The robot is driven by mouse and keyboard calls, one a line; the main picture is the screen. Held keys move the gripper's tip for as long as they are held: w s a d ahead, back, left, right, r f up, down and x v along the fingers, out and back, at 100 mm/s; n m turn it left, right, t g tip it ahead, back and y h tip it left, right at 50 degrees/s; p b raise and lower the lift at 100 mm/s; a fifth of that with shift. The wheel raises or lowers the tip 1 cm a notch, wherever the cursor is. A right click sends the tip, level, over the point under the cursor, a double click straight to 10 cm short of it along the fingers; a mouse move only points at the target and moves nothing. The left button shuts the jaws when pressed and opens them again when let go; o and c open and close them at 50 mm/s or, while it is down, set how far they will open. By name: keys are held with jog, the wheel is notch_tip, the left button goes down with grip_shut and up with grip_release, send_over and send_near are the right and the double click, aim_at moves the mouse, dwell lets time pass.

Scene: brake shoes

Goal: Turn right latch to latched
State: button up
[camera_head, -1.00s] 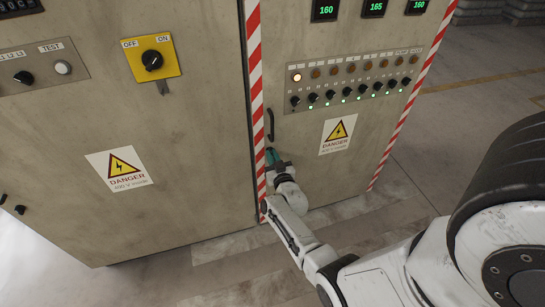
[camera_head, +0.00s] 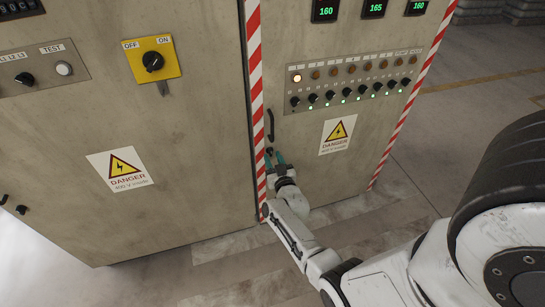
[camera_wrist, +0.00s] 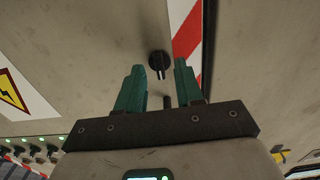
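The right latch is a small black knob (camera_wrist: 158,60) with a pale pointer, on the beige cabinet door beside the red-and-white striped edge. In the wrist view its pointer runs nearly straight down the picture. My gripper (camera_wrist: 160,80) has two green fingers, spread apart and empty. The knob shows in the gap between them, beyond the tips, and I see no contact. In the head view my gripper (camera_head: 275,156) is at the door, just below the black door handle (camera_head: 270,125). The latch is small and partly hard to make out there.
The right door carries a row of black switches (camera_head: 346,92) and a danger sign (camera_head: 338,134) right of my gripper. The left cabinet has a yellow OFF/ON switch (camera_head: 153,60) and small black knobs (camera_head: 20,209). Open floor lies right of the cabinet.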

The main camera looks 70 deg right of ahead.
jog(key=p+v, duration=0.3)
jog(key=v, duration=0.6)
jog(key=shift+s+a, duration=0.25)
